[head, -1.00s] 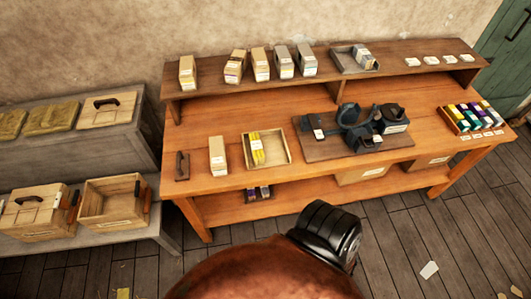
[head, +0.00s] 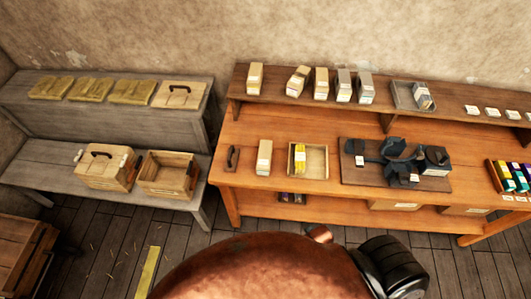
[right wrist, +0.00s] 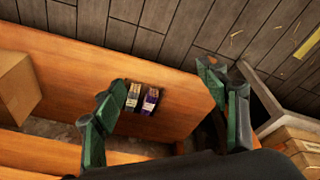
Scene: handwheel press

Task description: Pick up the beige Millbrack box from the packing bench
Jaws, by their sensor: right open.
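The packing bench (head: 320,206) is an orange wooden table with a raised back shelf. A beige upright box (head: 264,157) stands on its top at the left, beside a shallow wooden tray (head: 325,164). More beige boxes (head: 255,78) (head: 297,81) (head: 321,83) stand on the back shelf. The labels are too small to read, so I cannot tell which is Millbrack. My right gripper (right wrist: 162,80) is open and empty in the right wrist view, with dark purple and tan packs (right wrist: 141,98) showing between its fingers. My left gripper is out of view.
A dark press (head: 400,160) stands on a board right of the tray. Two greyish boxes (head: 354,88) and a grey tray (head: 405,95) are on the shelf. A grey stepped bench (head: 40,128) with crates (head: 168,174) stands at the left. Floor shows between the benches.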

